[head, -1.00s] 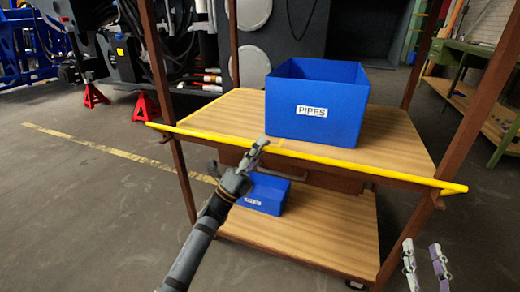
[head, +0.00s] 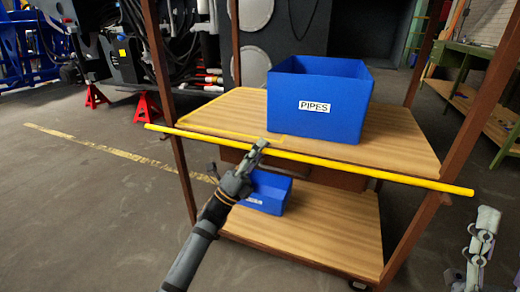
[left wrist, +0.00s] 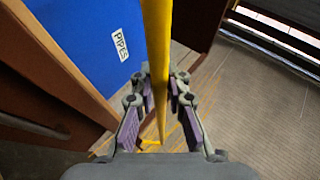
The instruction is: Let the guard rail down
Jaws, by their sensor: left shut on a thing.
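The guard rail is a long yellow bar (head: 360,170) running across the front of the brown-framed rack, near the height of its upper shelf. Its right end sticks out past the right front post. My left gripper (head: 258,146) is shut on the rail left of its middle. In the left wrist view the rail (left wrist: 158,40) passes between the two fingers (left wrist: 159,85). My right gripper (head: 482,240) is at the lower right, away from the rail. It is seen from the side, so its finger gap is unclear.
A blue bin labelled PIPES (head: 315,100) stands on the upper wooden shelf (head: 395,150). A smaller blue bin (head: 268,192) sits on the lower shelf (head: 320,235). Brown posts (head: 165,90) stand at the rack's corners. Open floor (head: 80,210) lies to the left.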

